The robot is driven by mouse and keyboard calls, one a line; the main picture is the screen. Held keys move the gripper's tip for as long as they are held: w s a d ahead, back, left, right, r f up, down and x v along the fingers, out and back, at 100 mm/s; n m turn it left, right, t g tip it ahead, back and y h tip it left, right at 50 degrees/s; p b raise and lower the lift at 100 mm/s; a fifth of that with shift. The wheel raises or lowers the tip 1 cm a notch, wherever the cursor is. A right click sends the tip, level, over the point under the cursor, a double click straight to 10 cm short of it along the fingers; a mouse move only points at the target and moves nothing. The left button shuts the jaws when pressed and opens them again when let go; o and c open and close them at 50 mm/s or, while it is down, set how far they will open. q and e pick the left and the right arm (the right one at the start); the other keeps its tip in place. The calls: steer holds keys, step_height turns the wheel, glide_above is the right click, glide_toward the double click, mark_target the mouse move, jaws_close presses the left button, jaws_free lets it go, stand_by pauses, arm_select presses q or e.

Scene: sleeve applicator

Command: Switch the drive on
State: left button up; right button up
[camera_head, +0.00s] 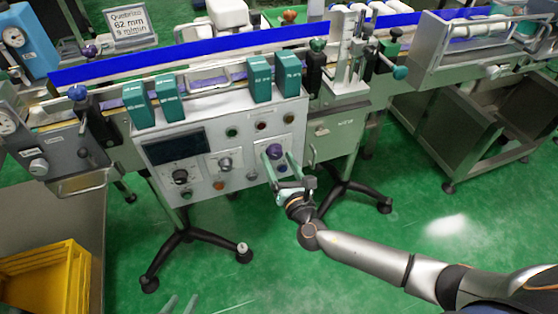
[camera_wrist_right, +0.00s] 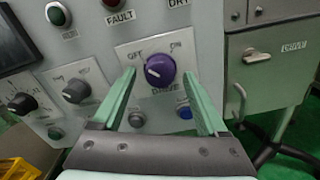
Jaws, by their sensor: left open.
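The purple drive knob (camera_wrist_right: 160,70) sits on a white plate on the grey control panel, with OFF printed at its upper left and ON at its upper right. A pale mark shows on its left side; its exact setting is hard to read. It also shows in the head view (camera_head: 274,151). My right gripper (camera_wrist_right: 160,84) is open and empty, its green fingers pointing at the panel, one on each side of the knob with gaps in the wrist view. My left gripper (camera_head: 182,304) is open at the bottom edge, only its fingertips visible, away from the panel.
Other knobs (camera_wrist_right: 76,90) and a green button (camera_wrist_right: 57,14) sit left of the drive plate. A blue button (camera_wrist_right: 184,108) is just below it. A grey cabinet (camera_head: 337,137) adjoins at right. A yellow crate (camera_head: 45,285) stands at lower left.

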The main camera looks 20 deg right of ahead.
jaws_close()
stand_by(0.4)
